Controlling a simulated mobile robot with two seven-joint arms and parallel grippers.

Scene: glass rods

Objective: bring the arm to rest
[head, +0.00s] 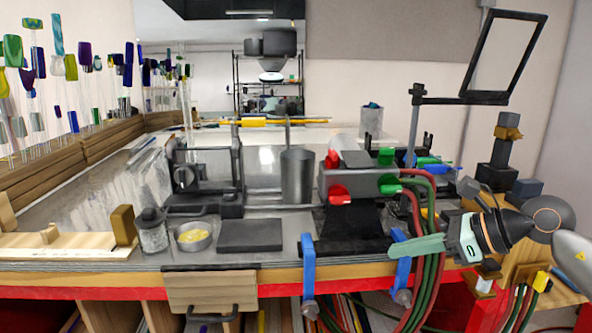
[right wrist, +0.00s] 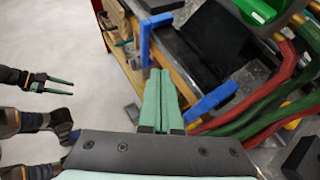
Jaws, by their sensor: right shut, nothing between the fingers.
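My right gripper (head: 392,249) comes in from the right in the head view. Its green fingers lie together in front of the bench's front edge, close to a blue clamp. In the right wrist view, the right fingers (right wrist: 160,75) are side by side, shut and empty. My left gripper (right wrist: 68,87) shows only at the left of the right wrist view, over the pale floor. Its two green fingers are apart with nothing between them. The left arm is not in the head view.
Blue clamps (head: 309,275) grip the bench edge. Red and green hoses (head: 435,225) hang beside the right gripper. A burner-like box (head: 355,180), a dark pad (head: 250,235) and a dish (head: 193,236) stand on the bench.

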